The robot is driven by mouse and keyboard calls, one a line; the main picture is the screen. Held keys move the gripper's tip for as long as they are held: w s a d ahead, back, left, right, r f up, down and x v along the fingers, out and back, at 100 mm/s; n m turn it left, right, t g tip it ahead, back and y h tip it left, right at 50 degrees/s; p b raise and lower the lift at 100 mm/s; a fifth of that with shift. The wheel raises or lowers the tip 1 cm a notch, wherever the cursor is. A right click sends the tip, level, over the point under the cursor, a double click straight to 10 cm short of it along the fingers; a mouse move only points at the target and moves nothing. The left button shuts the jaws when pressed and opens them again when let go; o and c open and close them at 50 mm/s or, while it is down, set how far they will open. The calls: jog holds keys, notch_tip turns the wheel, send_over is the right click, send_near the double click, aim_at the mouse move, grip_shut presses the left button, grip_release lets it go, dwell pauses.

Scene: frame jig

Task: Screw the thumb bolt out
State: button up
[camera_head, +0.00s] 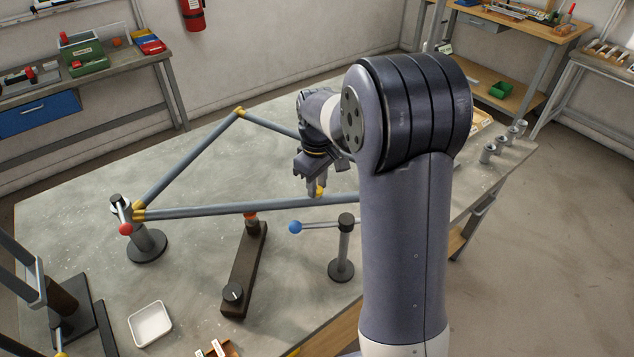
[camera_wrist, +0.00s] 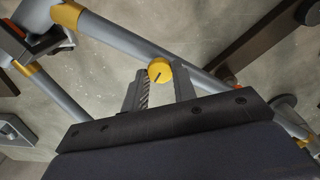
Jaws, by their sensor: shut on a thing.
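The thumb bolt has a round yellow head with a dark line across it; in the wrist view the head (camera_wrist: 159,70) sits between my fingertips, against a grey frame tube. My gripper (camera_wrist: 160,80) is shut on it. In the head view my gripper (camera_head: 316,190) points down at the frame's front tube, and a bit of the yellow head (camera_head: 320,191) shows beside the fingers. The bolt's shank is hidden. The frame (camera_head: 200,210) is a triangle of grey tubes with yellow joints, lying above the grey table.
A post with a red ball handle (camera_head: 148,243) stands at the frame's left corner. A post with a blue ball handle (camera_head: 342,255) stands in front. A dark bar (camera_head: 243,275) and a white tray (camera_head: 150,323) lie nearby. Several grey cylinders (camera_head: 488,153) stand at the table's right edge.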

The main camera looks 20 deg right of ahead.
jog(key=shift+f, duration=0.15)
jog(key=o, duration=1)
notch_tip(320, 180, up, 11)
jog(key=shift+b, duration=0.45)
